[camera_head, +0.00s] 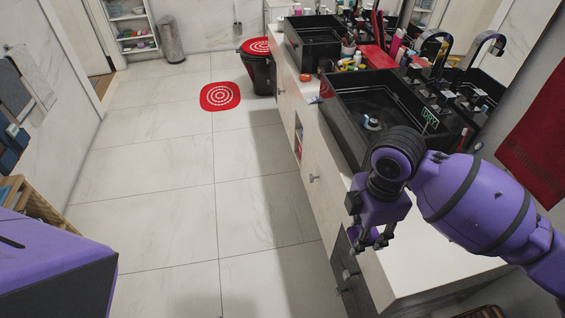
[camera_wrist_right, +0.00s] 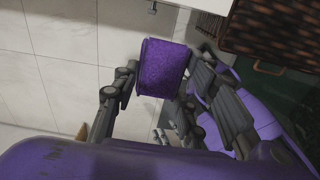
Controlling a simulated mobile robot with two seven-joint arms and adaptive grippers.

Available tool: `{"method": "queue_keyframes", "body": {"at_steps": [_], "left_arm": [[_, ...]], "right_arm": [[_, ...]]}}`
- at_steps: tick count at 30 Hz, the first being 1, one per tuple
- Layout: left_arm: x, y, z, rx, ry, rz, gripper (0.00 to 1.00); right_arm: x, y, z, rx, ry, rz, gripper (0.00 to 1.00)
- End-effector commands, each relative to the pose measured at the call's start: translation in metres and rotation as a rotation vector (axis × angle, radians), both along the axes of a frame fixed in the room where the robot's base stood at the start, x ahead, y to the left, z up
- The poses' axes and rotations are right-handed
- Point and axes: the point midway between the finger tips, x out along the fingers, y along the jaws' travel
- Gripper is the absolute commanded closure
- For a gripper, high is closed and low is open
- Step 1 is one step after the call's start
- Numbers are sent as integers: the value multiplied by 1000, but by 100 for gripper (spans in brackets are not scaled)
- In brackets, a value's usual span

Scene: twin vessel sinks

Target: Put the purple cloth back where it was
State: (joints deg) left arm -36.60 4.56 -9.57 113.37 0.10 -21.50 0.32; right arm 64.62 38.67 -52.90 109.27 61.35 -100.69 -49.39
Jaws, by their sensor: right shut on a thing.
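The purple cloth (camera_wrist_right: 162,68) shows in the right wrist view as a small folded, fuzzy block. It is between the fingers of my right gripper (camera_head: 370,240), which is shut on it. In the head view this gripper hangs beside the near front edge of the white counter (camera_head: 430,262), over the drawers and floor side. The fingers largely hide the cloth there. My left gripper is in neither view.
A black vessel sink (camera_head: 350,115) with dark taps stands on the counter, and a second sink (camera_head: 310,45) is farther back. A red towel (camera_head: 540,150) hangs at right. A woven brown basket (camera_wrist_right: 270,25) is at the wrist view's top right.

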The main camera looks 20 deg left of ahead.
Motion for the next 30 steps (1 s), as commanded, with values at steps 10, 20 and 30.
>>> {"method": "queue_keyframes", "body": {"at_steps": [10,20,30], "left_arm": [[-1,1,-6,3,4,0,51],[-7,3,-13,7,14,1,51],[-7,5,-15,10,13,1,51]], "right_arm": [[54,-42,-32,-5,2,10,89],[97,-75,-82,-1,2,12,89],[111,-85,-105,-1,2,13,89]]}}
